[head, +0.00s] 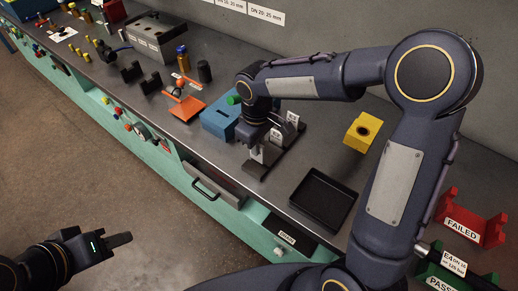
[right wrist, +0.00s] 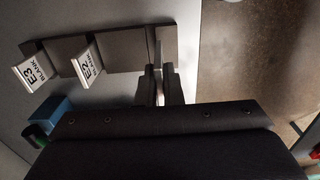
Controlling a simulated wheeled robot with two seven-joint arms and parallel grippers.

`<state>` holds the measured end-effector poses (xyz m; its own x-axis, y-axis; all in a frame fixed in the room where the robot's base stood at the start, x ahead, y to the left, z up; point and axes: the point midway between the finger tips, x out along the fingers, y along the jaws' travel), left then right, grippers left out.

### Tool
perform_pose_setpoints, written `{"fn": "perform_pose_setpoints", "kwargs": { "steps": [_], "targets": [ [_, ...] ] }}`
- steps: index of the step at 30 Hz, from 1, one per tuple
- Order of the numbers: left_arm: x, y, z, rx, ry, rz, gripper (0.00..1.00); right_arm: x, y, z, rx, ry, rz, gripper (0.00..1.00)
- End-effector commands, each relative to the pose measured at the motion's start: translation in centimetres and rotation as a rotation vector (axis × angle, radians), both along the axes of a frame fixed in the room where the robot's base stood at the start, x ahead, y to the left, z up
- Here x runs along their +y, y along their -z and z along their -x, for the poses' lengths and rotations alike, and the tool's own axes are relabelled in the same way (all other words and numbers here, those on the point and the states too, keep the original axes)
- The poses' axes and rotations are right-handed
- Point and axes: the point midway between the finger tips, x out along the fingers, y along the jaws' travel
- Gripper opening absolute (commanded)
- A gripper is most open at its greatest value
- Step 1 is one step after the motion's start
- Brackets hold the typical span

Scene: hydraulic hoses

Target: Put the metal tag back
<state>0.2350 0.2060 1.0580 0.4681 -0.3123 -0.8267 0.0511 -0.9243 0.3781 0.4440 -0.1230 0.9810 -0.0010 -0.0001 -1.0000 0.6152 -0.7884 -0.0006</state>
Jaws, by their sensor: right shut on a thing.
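The dark tag rack (right wrist: 127,54) holds two metal tags in the right wrist view, marked E3 BLANK (right wrist: 36,72) and E2 BLANK (right wrist: 88,67). My right gripper (right wrist: 160,88) is shut on a third metal tag (right wrist: 158,94), seen almost edge-on between the fingers. It is at the end of the rack, in line with the other tags. Whether the tag is fully seated is hidden by the fingers. In the head view my right gripper (head: 257,146) is over the rack's near end. My left gripper (head: 118,241) is empty, away from the bench; its jaw gap is unclear.
A blue block (head: 219,122) stands left of the rack and a black tray (head: 323,199) to its right. A yellow block (head: 362,131) is behind the tray. Red FAILED (head: 469,222) and green PASSED (head: 452,280) holders stand at the right. A drawer (head: 210,182) is below.

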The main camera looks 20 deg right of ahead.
Motion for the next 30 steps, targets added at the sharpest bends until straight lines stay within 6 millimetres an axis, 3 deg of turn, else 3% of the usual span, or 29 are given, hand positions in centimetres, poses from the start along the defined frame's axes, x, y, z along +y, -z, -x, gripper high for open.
{"fn": "perform_pose_setpoints", "kwargs": {
  "steps": [5, 12, 25, 26, 30],
  "targets": [
    [0.0, -0.3, 0.0, 0.0, 0.0, 0.0, 0.36, -0.6, 1.1, -0.7, 0.001, 0.001, 0.0, 0.0],
    [0.0, -0.4, 0.0, 0.0, 0.0, 0.0, 0.36, -0.9, 4.3, -1.1, 0.002, 0.0, 0.001, 0.0],
    [0.0, 0.0, 0.0, 0.0, 0.0, 0.0, 0.36, -0.8, 5.1, -1.1, -0.001, 0.0, -0.001, 0.0],
    [0.0, -0.1, 0.0, 0.0, 0.0, 0.0, 0.36, -0.8, 4.9, -1.1, -0.001, 0.0, -0.001, 0.11],
    [0.0, -0.2, 0.0, 0.0, 0.0, 0.0, 0.36, -0.8, 4.9, -1.1, -0.001, 0.0, -0.001, 0.28]
  ]
}}
